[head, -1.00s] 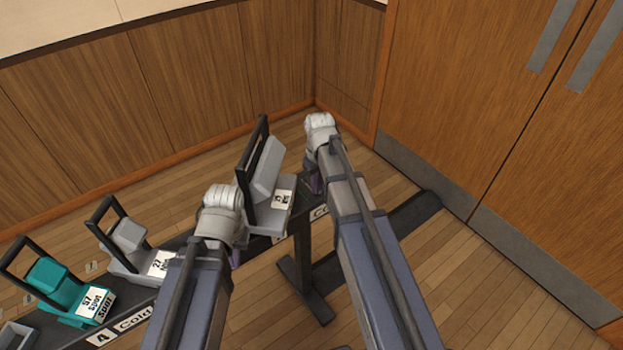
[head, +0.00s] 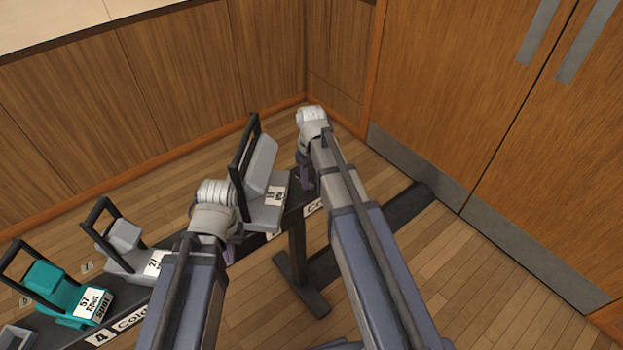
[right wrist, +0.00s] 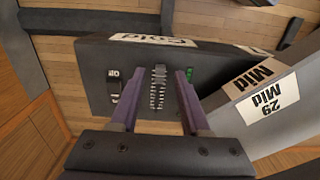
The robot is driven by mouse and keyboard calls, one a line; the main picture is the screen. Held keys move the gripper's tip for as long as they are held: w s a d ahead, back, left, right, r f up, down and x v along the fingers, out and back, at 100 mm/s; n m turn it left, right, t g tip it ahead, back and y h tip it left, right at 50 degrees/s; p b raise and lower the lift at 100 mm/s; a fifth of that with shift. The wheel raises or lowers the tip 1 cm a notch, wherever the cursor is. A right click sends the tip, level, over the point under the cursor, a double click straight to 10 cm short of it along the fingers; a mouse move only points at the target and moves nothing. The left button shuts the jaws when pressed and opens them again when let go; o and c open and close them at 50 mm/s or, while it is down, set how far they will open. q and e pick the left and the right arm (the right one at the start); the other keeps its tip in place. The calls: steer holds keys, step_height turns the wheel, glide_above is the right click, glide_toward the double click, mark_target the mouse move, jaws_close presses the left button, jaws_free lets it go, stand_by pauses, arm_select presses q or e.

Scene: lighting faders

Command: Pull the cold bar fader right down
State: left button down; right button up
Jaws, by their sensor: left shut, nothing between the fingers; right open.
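The cold bar fader (right wrist: 159,73) shows in the right wrist view as a dark ridged knob on a slot with white scale marks. It sits on the top of a dark box with an upside-down "Cold" label (right wrist: 152,40). My right gripper (right wrist: 158,74) is open, with one purple finger on each side of the knob; I cannot tell whether they touch it. In the head view my right gripper (head: 305,180) is at the bar beyond the nearest lamp, and the fader is hidden there. My left gripper (head: 234,250) is shut and empty beside the bar.
A grey lamp (head: 262,180) labelled "29 Mid" stands between my grippers, close to the right one. Another grey lamp (head: 122,240) and a teal lamp (head: 60,290) stand further left on the dark bar. A small switch (right wrist: 114,89) and green light (right wrist: 190,73) flank the fader.

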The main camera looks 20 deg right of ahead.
mark_target(312, 186)
step_height(312, 186, up, 7)
steer(key=p, duration=0.6)
steer(key=shift+f, duration=0.1)
arm_select(q)
step_height(312, 186, up, 7)
steer(key=shift+f, duration=0.15)
steer(key=shift+f, duration=0.1)
arm_select(e)
steer(key=shift+f, duration=0.1)
